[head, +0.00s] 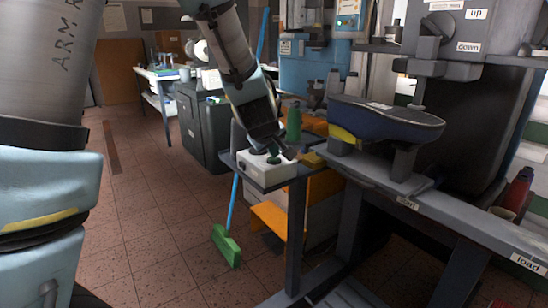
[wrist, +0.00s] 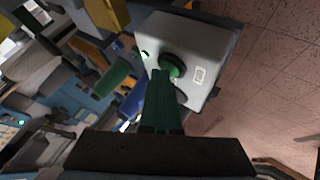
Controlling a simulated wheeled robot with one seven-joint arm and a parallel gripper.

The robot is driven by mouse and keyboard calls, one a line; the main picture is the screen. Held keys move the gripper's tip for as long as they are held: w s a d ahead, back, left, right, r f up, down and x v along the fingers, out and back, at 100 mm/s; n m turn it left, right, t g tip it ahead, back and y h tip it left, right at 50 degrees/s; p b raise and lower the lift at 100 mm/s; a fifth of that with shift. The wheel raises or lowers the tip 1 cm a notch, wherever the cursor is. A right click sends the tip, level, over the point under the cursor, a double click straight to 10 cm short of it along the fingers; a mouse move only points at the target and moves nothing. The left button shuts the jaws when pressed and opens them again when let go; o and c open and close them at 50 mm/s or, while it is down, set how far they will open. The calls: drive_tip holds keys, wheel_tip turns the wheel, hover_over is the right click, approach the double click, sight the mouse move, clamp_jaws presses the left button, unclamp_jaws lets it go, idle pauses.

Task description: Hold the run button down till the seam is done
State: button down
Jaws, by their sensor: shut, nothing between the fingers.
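A white control box (head: 265,172) sits on a small grey shelf at the end of the bench. It has a round green button (head: 274,158) on top. The wrist view shows the box (wrist: 205,40), its green button (wrist: 172,66) and a small label beside it. My gripper (head: 272,146) is shut and empty and points down at the box. Its fingertips (wrist: 161,76) are at the near edge of the button and cover part of it. I cannot tell whether they touch or press it. No seam can be made out.
A dark blue shoe-shaped piece (head: 385,118) stands on the machine bench, right of the box. A green bottle (head: 293,122) stands close behind the box. A broom (head: 227,245) leans by the shelf.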

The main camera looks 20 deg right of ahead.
sight(273, 161)
drive_tip(key=shift+r, duration=0.1)
idle(0.7)
drive_tip(key=shift+r+p, duration=0.8)
drive_tip(key=shift+p, duration=0.1)
wheel_tip(273, 161, up, 5)
drive_tip(key=p, duration=0.5)
drive_tip(key=shift+r, duration=0.1)
drive_tip(key=shift+a, duration=0.1)
